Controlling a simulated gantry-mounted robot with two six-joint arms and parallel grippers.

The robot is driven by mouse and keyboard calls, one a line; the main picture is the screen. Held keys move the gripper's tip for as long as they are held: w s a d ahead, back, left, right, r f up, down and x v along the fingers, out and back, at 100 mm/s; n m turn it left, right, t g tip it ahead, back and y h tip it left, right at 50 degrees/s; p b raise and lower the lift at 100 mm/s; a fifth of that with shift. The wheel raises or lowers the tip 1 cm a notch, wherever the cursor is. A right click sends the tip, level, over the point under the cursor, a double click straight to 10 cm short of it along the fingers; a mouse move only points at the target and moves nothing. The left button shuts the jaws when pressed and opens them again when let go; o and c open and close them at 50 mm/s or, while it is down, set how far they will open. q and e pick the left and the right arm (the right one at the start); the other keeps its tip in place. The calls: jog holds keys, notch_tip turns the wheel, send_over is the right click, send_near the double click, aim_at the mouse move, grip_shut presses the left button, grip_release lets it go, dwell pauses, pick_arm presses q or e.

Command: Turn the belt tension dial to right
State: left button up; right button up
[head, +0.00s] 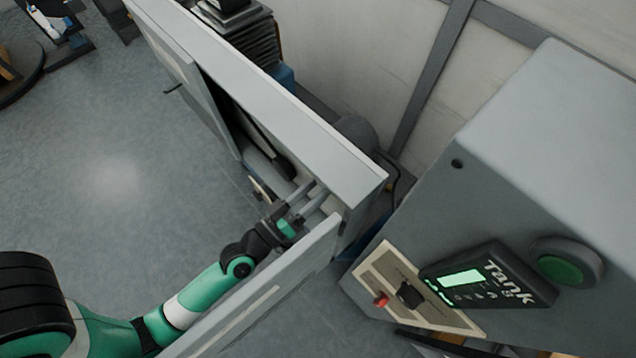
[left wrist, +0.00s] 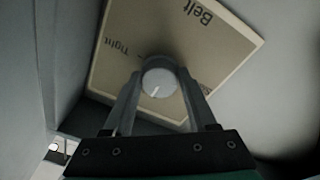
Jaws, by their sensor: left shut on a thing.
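The belt tension dial (left wrist: 162,82) is a round grey-white knob with a white pointer line. In the left wrist view it sits on a beige plate (left wrist: 225,45) marked "Belt" and "Tight", with another label mostly hidden by a finger. The pointer line slants toward the lower left of that view. My left gripper (left wrist: 160,90) has one finger on each side of the dial and is shut on it. In the head view my left gripper (head: 312,192) reaches into the open machine cabinet (head: 300,125), and the dial is hidden there. My right gripper is not in view.
An open door panel (head: 270,285) stands close beside my left forearm. A grey control box (head: 540,150) with a "Tank" display (head: 485,280), a green button (head: 562,268) and a small red knob (head: 381,299) is at the right. Open floor (head: 120,160) lies at the left.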

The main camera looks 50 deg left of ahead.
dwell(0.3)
pick_arm(q)
jog(key=o, duration=1.4)
jog(key=shift+c, duration=0.2)
jog(key=shift+s+f, duration=0.15)
jog(key=shift+s, duration=0.2)
jog(key=s+d+b, duration=0.1)
jog(key=s+b, duration=0.5)
jog(key=s, duration=0.4)
jog(key=shift+s+f+b, duration=0.35)
jog(key=shift+s+f, duration=0.05)
